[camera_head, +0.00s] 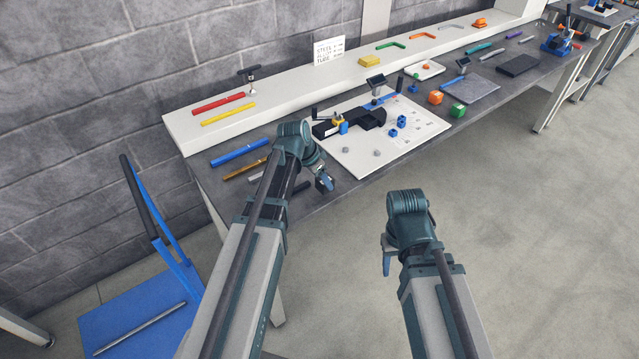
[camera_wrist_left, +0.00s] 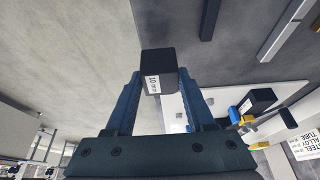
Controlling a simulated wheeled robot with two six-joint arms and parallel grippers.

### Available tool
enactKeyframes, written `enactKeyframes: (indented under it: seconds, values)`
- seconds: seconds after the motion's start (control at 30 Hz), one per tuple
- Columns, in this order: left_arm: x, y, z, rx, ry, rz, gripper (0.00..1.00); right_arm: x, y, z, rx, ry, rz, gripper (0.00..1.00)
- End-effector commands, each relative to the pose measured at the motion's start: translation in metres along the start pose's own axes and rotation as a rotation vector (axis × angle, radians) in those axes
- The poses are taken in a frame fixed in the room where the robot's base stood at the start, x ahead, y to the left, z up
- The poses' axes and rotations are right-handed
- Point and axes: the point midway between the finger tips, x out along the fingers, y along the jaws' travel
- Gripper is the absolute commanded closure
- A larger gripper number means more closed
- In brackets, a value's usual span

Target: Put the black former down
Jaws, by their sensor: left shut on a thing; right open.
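The black former (camera_wrist_left: 158,66) is a small dark block with a white label. In the left wrist view it sits between the two fingers of my left gripper (camera_wrist_left: 158,82), which is shut on it. In the head view my left gripper (camera_head: 325,183) is over the front edge of the bench, left of the white board; the former is too small there to make out clearly. My right gripper (camera_head: 387,256) is open, in front of the bench over the floor.
The white board (camera_head: 352,158) carries a black bending fixture (camera_head: 350,123), blue blocks and small grey pieces. A blue bar (camera_head: 239,153) and a brown bar (camera_head: 244,169) lie on the grey bench to its left. A raised white shelf runs behind. A blue cart (camera_head: 140,318) stands lower left.

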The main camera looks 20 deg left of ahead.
Motion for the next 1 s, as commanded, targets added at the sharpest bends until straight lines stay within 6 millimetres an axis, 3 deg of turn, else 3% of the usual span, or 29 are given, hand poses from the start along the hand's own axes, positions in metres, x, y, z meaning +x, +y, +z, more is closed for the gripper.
enactKeyframes:
  seconds: [0.3,0.43,0.7,1.0]
  values:
    - [0.001,-0.01,-0.001,-0.001,0.001,0.0,1.0,0.001,0.0,0.0,0.0,0.0,0.0,0.5]
    - [0.004,-0.024,-0.003,-0.002,0.001,0.0,1.0,0.003,0.0,0.0,0.0,0.0,0.0,0.5]
    - [0.037,-0.02,0.012,0.0,0.001,0.001,1.0,0.039,-0.004,-0.002,0.0,0.0,0.0,0.5]
    - [0.035,-0.02,0.011,0.0,0.001,0.0,1.0,0.037,-0.004,-0.002,0.0,0.0,0.0,0.5]
